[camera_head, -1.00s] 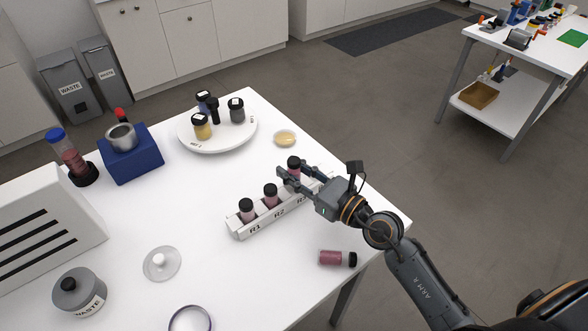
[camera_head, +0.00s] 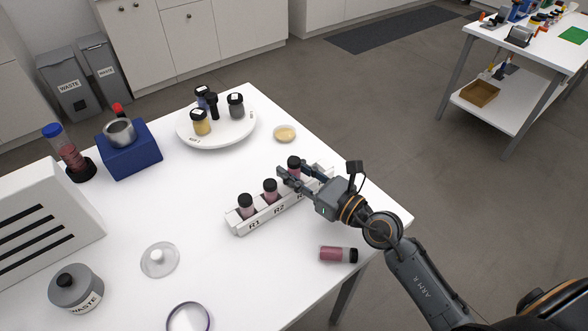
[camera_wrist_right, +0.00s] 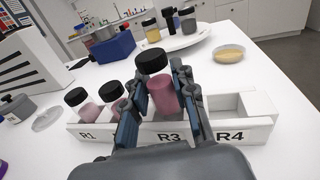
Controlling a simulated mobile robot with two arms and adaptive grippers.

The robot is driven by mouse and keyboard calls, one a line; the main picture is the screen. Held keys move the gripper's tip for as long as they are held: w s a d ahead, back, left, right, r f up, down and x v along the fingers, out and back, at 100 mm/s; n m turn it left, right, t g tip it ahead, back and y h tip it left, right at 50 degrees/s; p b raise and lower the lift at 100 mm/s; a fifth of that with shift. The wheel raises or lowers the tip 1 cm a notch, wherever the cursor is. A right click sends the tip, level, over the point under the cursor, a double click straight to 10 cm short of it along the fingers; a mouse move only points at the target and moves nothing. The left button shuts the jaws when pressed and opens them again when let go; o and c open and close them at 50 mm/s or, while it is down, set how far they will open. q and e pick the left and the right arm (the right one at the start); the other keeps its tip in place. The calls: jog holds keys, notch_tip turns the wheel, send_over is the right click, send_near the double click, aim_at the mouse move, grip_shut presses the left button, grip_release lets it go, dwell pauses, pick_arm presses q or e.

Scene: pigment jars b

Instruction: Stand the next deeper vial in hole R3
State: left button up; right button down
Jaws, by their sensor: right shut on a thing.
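My right gripper (camera_head: 288,174) is shut on a pink vial with a black cap (camera_wrist_right: 163,92), held upright over the R3 place of the white rack (camera_head: 240,229). Its cap stands higher than its neighbours' caps; the gripper hides its lower end, so I cannot tell whether it is inside the hole. A paler pink vial (camera_wrist_right: 84,108) stands in R1 and another pink vial (camera_wrist_right: 112,95) in R2. R4 (camera_wrist_right: 230,135) looks empty in the right wrist view. A deeper red-pink vial (camera_head: 334,254) lies on its side in front of the rack. My left gripper is not in view.
A round white tray (camera_head: 240,136) with several dark-capped jars stands behind the rack, with a small yellowish dish (camera_head: 285,133) beside it. A blue block (camera_head: 130,155) holds a metal cup. A clear lid (camera_head: 160,260) and grey waste pot (camera_head: 76,288) stand at left.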

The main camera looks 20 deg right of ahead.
jog(key=shift+f+b, duration=1.1)
jog(key=shift+f, duration=0.4)
jog(key=c, duration=1)
grip_release()
jog(key=shift+c, duration=0.2)
jog(key=shift+o, duration=0.2)
jog(key=shift+f, duration=0.15)
jog(key=shift+s, duration=0.1)
